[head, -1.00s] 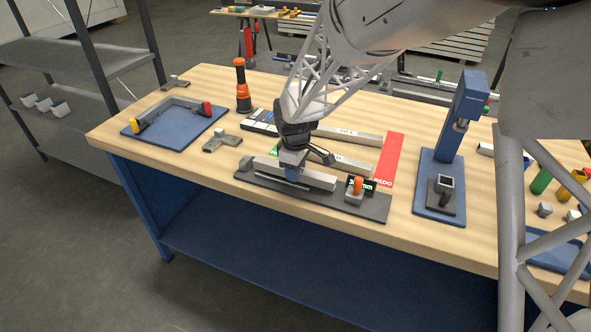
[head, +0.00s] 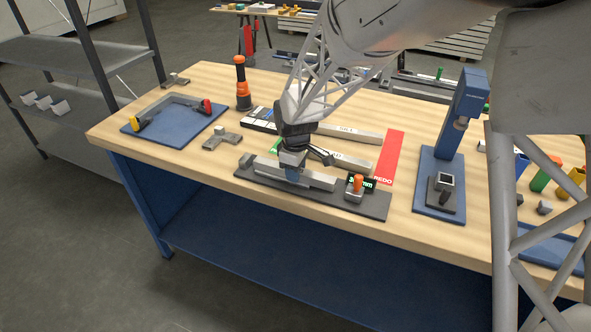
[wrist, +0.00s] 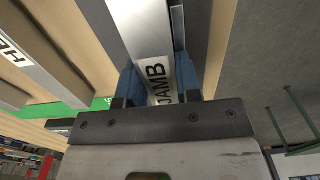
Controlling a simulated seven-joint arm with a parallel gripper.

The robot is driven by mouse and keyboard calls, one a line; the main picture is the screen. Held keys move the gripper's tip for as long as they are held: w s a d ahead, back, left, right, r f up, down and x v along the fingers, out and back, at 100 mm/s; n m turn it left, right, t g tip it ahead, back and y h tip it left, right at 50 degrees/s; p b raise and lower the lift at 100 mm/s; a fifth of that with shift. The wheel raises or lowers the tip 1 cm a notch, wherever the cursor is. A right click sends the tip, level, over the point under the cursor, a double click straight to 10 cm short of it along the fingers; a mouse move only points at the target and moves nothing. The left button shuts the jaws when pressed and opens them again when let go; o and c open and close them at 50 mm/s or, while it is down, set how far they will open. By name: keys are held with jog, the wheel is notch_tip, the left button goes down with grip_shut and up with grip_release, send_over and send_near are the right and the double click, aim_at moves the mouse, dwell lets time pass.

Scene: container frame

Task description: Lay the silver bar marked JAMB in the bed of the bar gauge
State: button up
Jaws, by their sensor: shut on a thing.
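The silver bar marked JAMB (wrist: 152,72) is held between the blue fingers of my gripper (wrist: 158,82) in the wrist view, with its lettering facing the camera. In the head view my gripper (head: 295,175) is shut on this bar (head: 318,180) over the bar gauge (head: 355,205). The bar runs lengthwise along the dark gauge base, between the grey block (head: 247,161) at the left and the orange-knobbed part (head: 357,184) at the right. It looks low, at bed level; whether it touches the bed is hidden. The gauge display (head: 368,184) is partly covered.
Behind the gauge lie a bar marked SILL (head: 350,134) and another (head: 350,162), partly hidden, reading HE in the wrist view. A red REDO strip (head: 390,160) is right of them. A blue press (head: 455,130) stands at right, a blue fixture plate (head: 165,132) at left.

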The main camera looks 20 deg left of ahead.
jog(key=o, duration=1.6)
jog(key=shift+f, duration=0.1)
jog(key=shift+o, duration=0.2)
jog(key=shift+r, duration=0.2)
jog(key=shift+r, duration=3.35)
jog(key=shift+d, duration=0.1)
